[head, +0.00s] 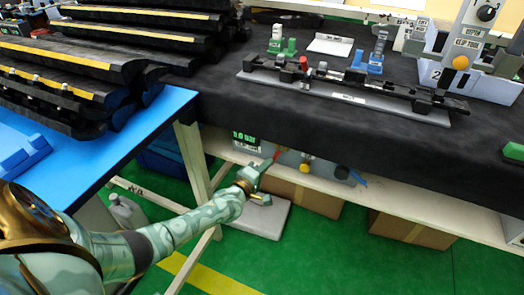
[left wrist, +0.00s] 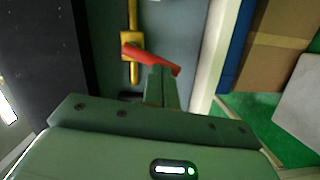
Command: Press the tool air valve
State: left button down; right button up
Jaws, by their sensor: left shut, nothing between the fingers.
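The tool air valve appears to be the red lever (left wrist: 150,58) on a yellow fitting (left wrist: 133,42), mounted on a grey panel under the table edge. The red lever also shows in the head view (head: 278,153), just past the left fingertips. My left gripper (head: 262,168) is shut and empty, reaching under the dark table. In the left wrist view its closed fingers (left wrist: 162,84) meet the lever's right part in the picture; I cannot tell if they touch. My right gripper is in neither view.
A blue table (head: 120,140) with black trims stands left. The dark table (head: 300,110) overhangs.

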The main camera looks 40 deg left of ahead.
pick_arm(q)
jog(key=shift+d+f+n, duration=0.1)
jog(key=shift+d+n, duration=0.1)
jog(key=shift+n, duration=0.3)
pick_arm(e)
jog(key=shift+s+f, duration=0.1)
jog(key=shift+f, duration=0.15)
